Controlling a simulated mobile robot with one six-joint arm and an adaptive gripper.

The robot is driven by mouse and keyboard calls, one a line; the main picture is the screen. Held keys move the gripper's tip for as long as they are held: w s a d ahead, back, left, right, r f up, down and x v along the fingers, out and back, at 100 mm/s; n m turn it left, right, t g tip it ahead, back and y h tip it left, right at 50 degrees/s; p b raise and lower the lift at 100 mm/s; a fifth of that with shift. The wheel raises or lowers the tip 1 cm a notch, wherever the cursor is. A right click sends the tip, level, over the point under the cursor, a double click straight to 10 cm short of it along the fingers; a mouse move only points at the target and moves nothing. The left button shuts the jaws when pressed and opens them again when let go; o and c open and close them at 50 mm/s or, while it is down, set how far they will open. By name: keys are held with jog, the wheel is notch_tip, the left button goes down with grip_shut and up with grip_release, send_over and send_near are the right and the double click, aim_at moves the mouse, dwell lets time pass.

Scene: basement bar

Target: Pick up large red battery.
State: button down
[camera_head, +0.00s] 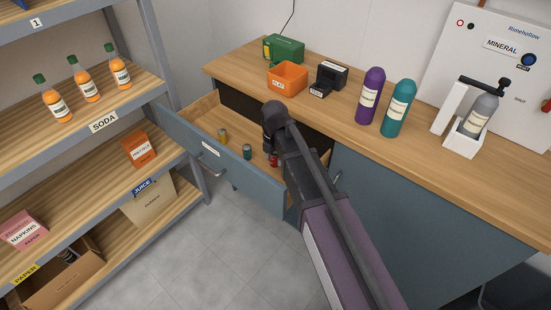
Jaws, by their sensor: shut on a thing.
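A red battery (273,161) is in the open drawer (212,150) under the counter, with its upper part hidden by my gripper. My gripper (271,154) reaches down into the drawer and is shut on the red battery. The battery looks upright; whether it touches the drawer floor I cannot tell. A teal battery (247,152) stands to its left, and a yellow one (222,136) stands farther left in the same drawer.
The wooden counter (345,110) holds an orange bin (288,78), a green box (284,48), a black device (330,78), a purple bottle (369,96), a teal bottle (397,108) and a white dispenser (465,130). A shelf rack (90,125) stands left. Grey floor (190,255) is clear between.

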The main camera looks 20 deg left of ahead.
jog(key=shift+r+p, duration=1.65)
jog(key=shift+r, duration=0.4)
notch_tip(320, 180, up, 24)
jog(key=p, duration=2.4)
jog(key=shift+s, duration=0.1)
